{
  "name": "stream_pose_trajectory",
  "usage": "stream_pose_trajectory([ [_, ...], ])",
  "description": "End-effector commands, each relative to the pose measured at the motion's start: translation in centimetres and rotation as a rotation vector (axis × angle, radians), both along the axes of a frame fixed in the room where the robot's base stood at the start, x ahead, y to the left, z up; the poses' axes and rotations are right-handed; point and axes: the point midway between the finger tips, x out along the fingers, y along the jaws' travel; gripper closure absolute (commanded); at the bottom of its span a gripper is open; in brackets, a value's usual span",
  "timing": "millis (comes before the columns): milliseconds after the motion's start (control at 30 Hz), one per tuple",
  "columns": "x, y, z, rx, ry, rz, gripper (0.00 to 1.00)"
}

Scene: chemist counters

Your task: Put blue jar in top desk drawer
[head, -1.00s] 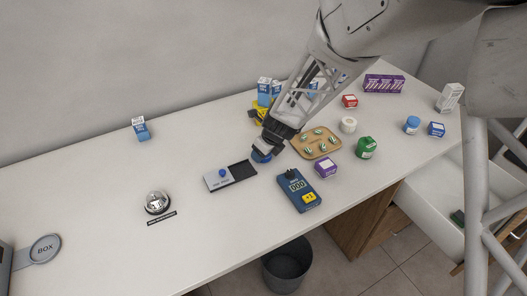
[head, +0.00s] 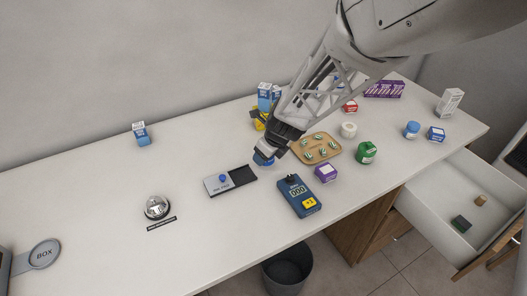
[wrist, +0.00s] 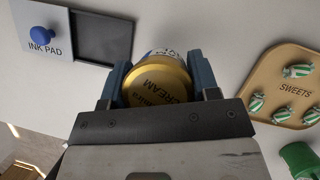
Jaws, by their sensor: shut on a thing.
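My gripper (head: 264,157) is shut on a blue jar (head: 261,160), just right of the ink pad in the head view. In the wrist view the jar's round gold end (wrist: 158,82), lettered CREAM, shows between the two fingers. Part of a pale label shows beyond it. The frames do not clearly show whether the jar touches the desk. The top desk drawer (head: 432,203) stands pulled open at the right, below the desk top. A dark green box (head: 461,223) and a small brown thing (head: 480,200) lie in it, with bare floor around them.
The ink pad (head: 218,184), blue meter (head: 300,196), purple box (head: 326,172) and sweets tray (head: 333,154) lie near my gripper. A green jar (head: 366,152) and another blue container (head: 412,130) stand towards the drawer. A bin (head: 287,272) stands on the floor.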

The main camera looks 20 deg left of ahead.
Motion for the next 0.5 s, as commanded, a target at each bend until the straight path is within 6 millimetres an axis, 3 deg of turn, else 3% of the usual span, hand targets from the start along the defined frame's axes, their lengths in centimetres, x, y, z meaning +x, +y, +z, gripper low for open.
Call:
stream_pose_trajectory([
  [500,-7.5,-4.9,0.9,0.001,-0.001,0.000,0.73],
])
